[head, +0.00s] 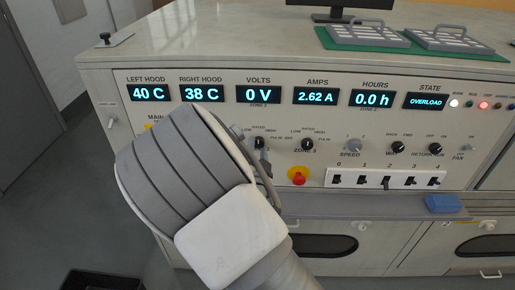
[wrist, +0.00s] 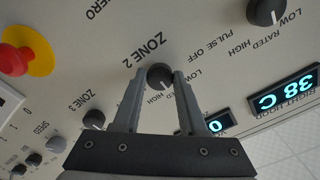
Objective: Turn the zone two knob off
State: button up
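The zone two knob (wrist: 159,76) is a round black knob with a white pointer mark, beside the ZONE 2 label in the wrist view. Its pointer faces the lower part of the picture, near the printed HIGH word; the exact setting is hard to read. My gripper (wrist: 159,80) has one fingertip on each side of this knob. The knob nearly fills the gap, and I cannot tell whether the fingers press on it. In the head view the zone two knob (head: 260,142) shows just right of my wrist, which hides most of my gripper.
The zone three knob (head: 307,144) sits to the right, above a red emergency button (head: 298,175). Another black knob (wrist: 265,11) is at the wrist view's upper right. The state display (head: 426,101) reads OVERLOAD. A row of switches (head: 386,181) and a blue block (head: 443,203) lie further right.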

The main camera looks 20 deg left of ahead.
grip_shut()
jog(key=shift+n, duration=0.4)
jog(key=n+b, duration=0.1)
jog(key=n, duration=0.4)
jog(key=shift+n, duration=0.3)
jog(key=n, duration=0.4)
jog(key=shift+d+n, duration=0.1)
jog(key=shift+n, duration=0.2)
jog(key=n, duration=0.4)
jog(key=shift+n+p, duration=0.3)
jog(key=shift+n, duration=0.1)
jog(key=o, duration=0.8)
grip_release()
